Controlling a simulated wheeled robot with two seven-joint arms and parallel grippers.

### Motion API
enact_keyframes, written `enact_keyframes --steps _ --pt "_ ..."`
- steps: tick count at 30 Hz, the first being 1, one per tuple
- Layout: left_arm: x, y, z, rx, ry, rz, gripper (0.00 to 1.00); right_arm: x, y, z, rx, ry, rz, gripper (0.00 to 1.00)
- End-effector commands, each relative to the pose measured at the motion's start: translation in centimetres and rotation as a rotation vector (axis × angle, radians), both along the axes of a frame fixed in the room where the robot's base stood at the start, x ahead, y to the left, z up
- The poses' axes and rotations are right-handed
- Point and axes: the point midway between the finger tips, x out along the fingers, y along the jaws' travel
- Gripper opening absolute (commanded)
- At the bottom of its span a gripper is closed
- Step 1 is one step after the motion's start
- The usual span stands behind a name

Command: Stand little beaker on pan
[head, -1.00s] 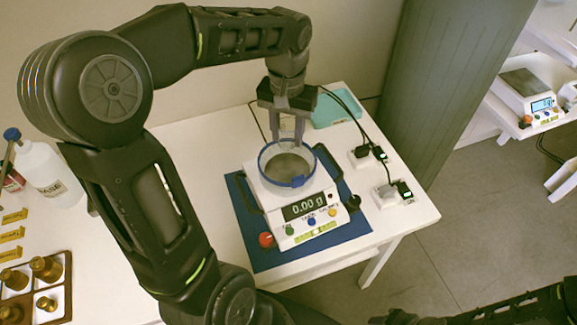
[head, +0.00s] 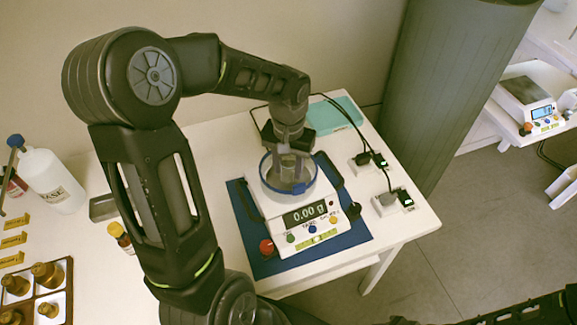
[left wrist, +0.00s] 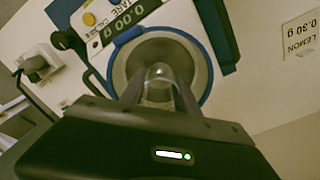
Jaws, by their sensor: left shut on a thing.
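The balance (head: 310,222) stands on a blue mat and its display reads 0.00 g. Its round pan (left wrist: 190,68) lies inside a clear draft ring with a blue rim (head: 300,187). My left gripper (head: 289,168) points down into the ring from above. It is shut on the little beaker (left wrist: 160,84), a small clear glass that shows between the fingertips in the left wrist view, over the pan. Whether the beaker's base touches the pan cannot be told. My right gripper is out of view.
A teal tray (head: 338,114) is behind. A LEMON 0.30 g label (left wrist: 300,38) shows in the wrist view.

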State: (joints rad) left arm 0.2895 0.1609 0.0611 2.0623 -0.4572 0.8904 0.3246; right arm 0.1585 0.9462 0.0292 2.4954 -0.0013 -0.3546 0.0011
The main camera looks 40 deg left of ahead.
Motion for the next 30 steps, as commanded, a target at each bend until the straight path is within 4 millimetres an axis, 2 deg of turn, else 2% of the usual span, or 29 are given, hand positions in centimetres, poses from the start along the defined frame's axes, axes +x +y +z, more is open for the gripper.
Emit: enact_keyframes --steps 13,14,21,30 --pt "0.02 0.00 -0.96 0.001 -0.002 -0.001 0.00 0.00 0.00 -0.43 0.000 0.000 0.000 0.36" --pt "0.03 0.01 -0.78 0.001 -0.002 -0.001 0.40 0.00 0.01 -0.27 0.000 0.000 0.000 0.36" --pt "0.02 0.01 -0.74 0.000 -0.001 -0.001 0.59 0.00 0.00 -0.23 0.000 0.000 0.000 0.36" --pt "0.03 0.01 -0.52 0.001 -0.002 -0.001 0.59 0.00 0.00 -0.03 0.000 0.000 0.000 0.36"
